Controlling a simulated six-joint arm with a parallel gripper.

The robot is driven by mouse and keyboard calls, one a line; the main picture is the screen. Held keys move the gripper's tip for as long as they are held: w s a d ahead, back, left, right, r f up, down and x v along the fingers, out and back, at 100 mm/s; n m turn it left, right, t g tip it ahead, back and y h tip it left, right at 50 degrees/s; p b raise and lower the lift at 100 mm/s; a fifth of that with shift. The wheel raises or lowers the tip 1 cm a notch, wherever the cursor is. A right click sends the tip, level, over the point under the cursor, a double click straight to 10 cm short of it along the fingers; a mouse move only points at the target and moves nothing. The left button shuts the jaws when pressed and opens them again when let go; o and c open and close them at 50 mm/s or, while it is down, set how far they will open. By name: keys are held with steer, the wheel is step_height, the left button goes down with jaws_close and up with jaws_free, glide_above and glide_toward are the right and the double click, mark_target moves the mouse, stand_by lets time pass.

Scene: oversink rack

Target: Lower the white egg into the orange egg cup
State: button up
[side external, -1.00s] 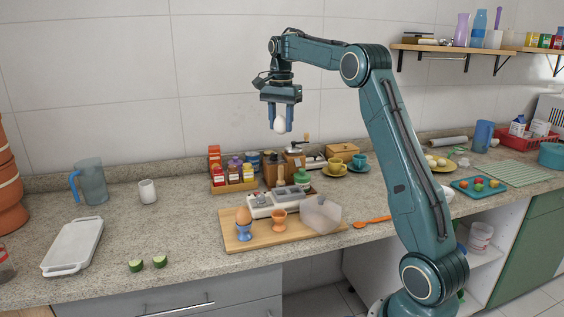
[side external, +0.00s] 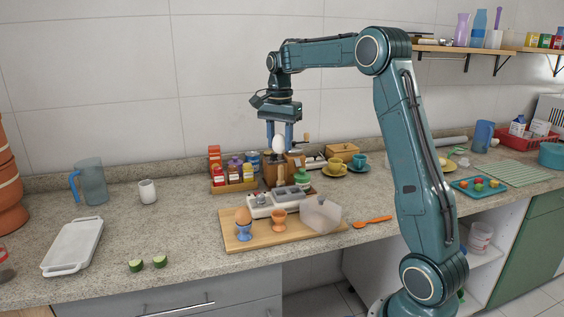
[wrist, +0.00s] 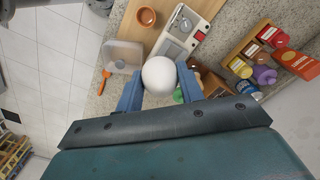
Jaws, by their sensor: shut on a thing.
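The white egg (side external: 278,145) is held between the blue fingers of my gripper (side external: 279,138), in the air above the back of the counter. In the wrist view the egg (wrist: 159,76) sits between both fingertips of my gripper (wrist: 159,88). The orange egg cup (side external: 279,219) stands upright on the wooden board (side external: 262,237), lower than the egg and nearer the front edge. It looks empty. In the wrist view the orange cup (wrist: 147,17) shows at the top, apart from the egg.
A spice rack (side external: 234,186) stands behind. An orange spoon (side external: 372,221) lies right.

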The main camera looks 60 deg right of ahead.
steer(key=s+a+f, duration=0.2)
steer(key=a+f, duration=0.2)
steer(key=f, duration=0.7)
steer(key=shift+a, duration=0.4)
steer(key=shift+f, duration=0.2)
stand_by(0.3)
steer(key=shift+f, duration=0.65)
steer(key=shift+f, duration=2.3)
stand_by(2.6)
steer(key=o, duration=1.1)
steer(key=shift+c, duration=0.2)
